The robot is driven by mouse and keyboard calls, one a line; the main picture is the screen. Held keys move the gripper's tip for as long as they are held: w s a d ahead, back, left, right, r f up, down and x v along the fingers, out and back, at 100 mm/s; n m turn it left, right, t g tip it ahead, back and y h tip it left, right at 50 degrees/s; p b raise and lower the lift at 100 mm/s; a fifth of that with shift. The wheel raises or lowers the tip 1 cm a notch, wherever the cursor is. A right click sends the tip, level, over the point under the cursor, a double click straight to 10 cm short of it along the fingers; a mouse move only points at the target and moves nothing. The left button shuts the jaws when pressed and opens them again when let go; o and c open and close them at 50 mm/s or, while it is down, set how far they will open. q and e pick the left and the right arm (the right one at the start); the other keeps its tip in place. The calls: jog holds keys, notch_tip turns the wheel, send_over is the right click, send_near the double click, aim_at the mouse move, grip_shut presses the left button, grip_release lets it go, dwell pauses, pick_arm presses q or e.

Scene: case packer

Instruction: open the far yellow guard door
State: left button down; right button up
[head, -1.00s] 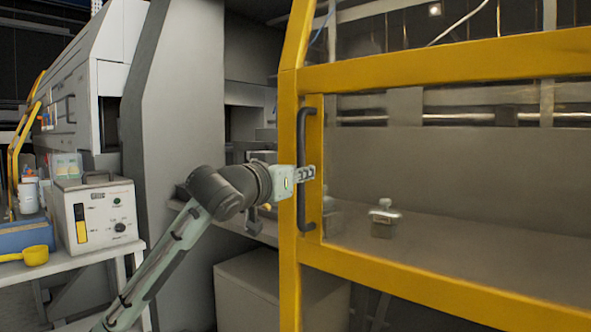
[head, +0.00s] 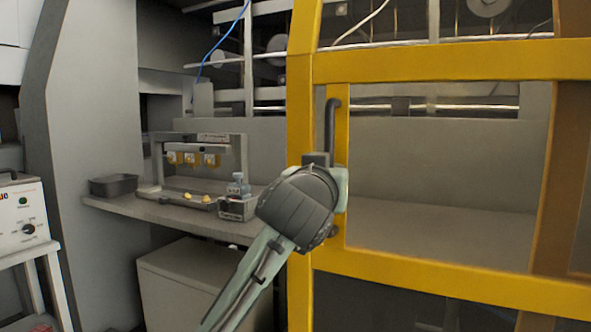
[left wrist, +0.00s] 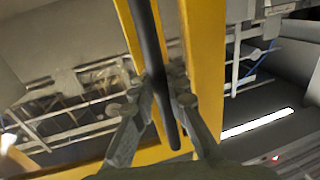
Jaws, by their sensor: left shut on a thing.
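The yellow guard door (head: 430,61) stands swung out from the machine, with a clear panel and a vertical dark bar handle (head: 331,125) near its left edge. My left arm reaches the handle's lower half in the head view, where my wrist hides the fingers. In the left wrist view, my left gripper (left wrist: 161,97) has its two fingers on either side of the dark handle (left wrist: 150,45), shut on it. The yellow door frame (left wrist: 205,60) is close by. My right gripper is in neither view.
Left of the door the machine interior shows a worktable (head: 140,208) with a small fixture (head: 240,205), a frame with yellow parts (head: 195,150) and a dark tray (head: 114,185). A grey cabinet (head: 200,285) is below. A control box (head: 22,215) stands at far left.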

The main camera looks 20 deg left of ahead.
pick_arm(q)
jog(key=d, duration=0.2)
jog(key=shift+s+d, duration=0.1)
jog(key=shift+d, duration=0.25)
jog(key=c, duration=1.5)
grip_release()
jog(key=shift+a, duration=0.1)
jog(key=shift+s, duration=0.1)
jog(key=s, duration=0.4)
jog(key=s+d, duration=0.1)
jog(key=s, duration=0.6)
jog(key=shift+s+d, duration=0.25)
jog(key=shift+s, duration=0.1)
